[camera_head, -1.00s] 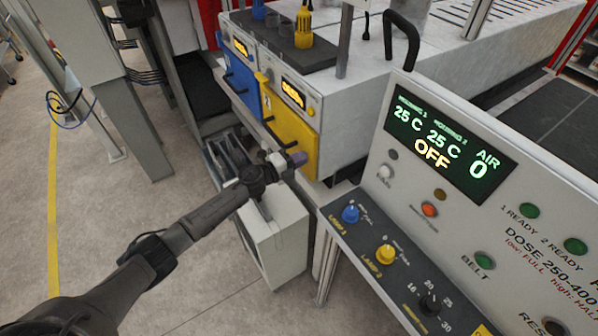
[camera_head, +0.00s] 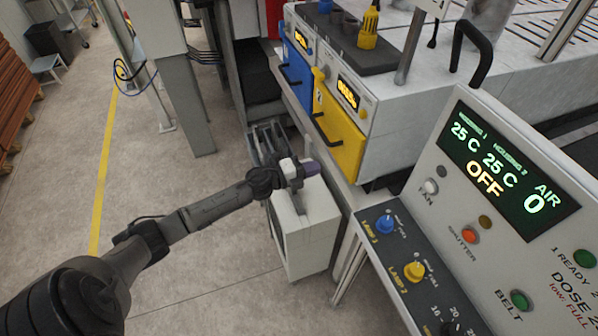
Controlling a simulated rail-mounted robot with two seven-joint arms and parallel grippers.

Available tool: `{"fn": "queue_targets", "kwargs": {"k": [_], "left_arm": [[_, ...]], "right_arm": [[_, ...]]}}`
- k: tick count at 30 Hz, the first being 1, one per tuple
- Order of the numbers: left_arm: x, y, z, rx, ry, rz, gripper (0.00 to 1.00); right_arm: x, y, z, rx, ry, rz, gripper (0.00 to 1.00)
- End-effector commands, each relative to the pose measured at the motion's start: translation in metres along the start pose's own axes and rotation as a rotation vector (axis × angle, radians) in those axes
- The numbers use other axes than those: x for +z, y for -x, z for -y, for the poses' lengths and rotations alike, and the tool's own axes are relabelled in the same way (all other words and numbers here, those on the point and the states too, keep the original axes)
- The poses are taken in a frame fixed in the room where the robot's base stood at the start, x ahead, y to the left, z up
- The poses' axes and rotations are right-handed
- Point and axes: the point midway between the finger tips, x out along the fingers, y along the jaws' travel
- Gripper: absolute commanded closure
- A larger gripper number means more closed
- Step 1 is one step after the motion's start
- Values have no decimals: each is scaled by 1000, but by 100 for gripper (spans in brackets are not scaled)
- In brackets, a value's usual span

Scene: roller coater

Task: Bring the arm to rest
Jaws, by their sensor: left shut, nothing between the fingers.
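My left arm comes in from the lower left and stretches toward the middle of the view. My left gripper (camera_head: 312,168) is at its end, shut and empty, with purplish fingertips. It shows above a white box-shaped unit (camera_head: 306,232) on the floor, in front of the yellow drawer front (camera_head: 338,132). I cannot tell from this angle how far it is above the unit. My right gripper is not in view.
A control panel (camera_head: 432,215) with a display, coloured buttons and knobs stands at the right. A blue drawer front (camera_head: 296,78) is beside the yellow one. A grey post (camera_head: 180,90) stands behind.

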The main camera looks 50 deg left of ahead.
Motion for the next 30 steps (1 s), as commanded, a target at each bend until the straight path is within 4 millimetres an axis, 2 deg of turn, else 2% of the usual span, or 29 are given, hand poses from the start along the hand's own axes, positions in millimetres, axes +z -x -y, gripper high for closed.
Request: {"fn": "queue_targets", "kwargs": {"k": [3, 9, 23, 26, 30], "left_arm": [[0, 17, -1, 2, 0, -1, 100], [0, 34, 0, 0, 0, -1, 100], [2, 41, 1, 0, 9, 10, 100], [13, 41, -1, 8, 18, 80, 100], [48, 48, -5, 26, 77, 302, 100]], "right_arm": [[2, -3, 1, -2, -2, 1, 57], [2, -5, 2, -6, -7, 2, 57], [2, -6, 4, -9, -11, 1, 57], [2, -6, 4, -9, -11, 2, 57], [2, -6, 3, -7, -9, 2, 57]]}}
